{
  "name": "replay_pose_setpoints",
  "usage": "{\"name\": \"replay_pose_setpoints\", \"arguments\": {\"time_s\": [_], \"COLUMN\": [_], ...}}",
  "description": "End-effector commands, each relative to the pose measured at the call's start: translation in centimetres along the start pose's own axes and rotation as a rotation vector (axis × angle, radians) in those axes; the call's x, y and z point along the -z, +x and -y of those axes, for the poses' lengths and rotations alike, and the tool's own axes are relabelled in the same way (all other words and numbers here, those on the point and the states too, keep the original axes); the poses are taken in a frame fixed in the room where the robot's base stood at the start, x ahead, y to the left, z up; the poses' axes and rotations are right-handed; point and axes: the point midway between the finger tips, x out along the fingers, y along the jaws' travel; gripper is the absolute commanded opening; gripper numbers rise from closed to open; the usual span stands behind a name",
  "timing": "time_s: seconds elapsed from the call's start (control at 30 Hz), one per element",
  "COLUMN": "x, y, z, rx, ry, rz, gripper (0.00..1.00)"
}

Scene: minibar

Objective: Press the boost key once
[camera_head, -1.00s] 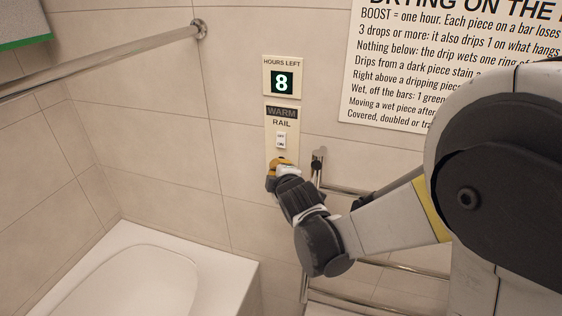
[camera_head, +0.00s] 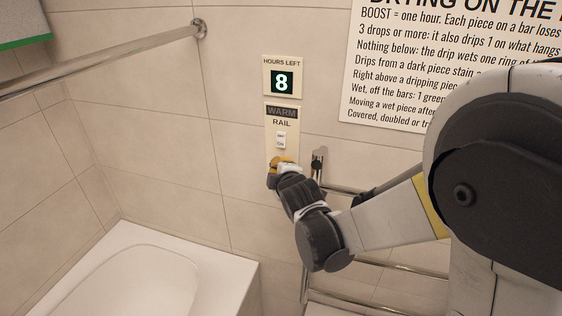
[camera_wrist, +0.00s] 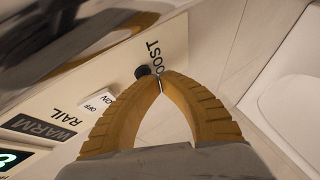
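The boost key is a small dark round button (camera_wrist: 142,71) in the wrist view, on the pale wall panel beside the partly covered lettering "BOOST". My gripper (camera_wrist: 161,83) has its two yellow-orange fingers closed tip to tip, with nothing between them. The tips are right beside the key in the picture; I cannot tell whether they touch it. In the head view my gripper (camera_head: 281,161) covers the lower end of the WARM RAIL panel (camera_head: 271,146) and hides the key. The HOURS LEFT display (camera_head: 282,83) above reads 8.
A white OFF/ON rocker switch (camera_head: 281,140) sits just above my gripper on the panel. The chrome towel rail (camera_head: 317,165) stands close to its right. A white basin or tub (camera_head: 215,275) is below left. A printed rules sign (camera_head: 400,75) hangs at upper right.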

Motion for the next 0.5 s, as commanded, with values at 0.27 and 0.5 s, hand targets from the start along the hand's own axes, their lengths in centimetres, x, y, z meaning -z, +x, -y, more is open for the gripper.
{"name": "replay_pose_setpoints", "arguments": {"time_s": [0.27,0.5], "x": [-0.15,-0.27], "y": [0.27,0.50], "z": [-0.13,-0.25], "rx": [0.000,0.000], "ry": [0.000,0.001], "rz": [0.000,0.000], "gripper": [0.00,0.00]}}
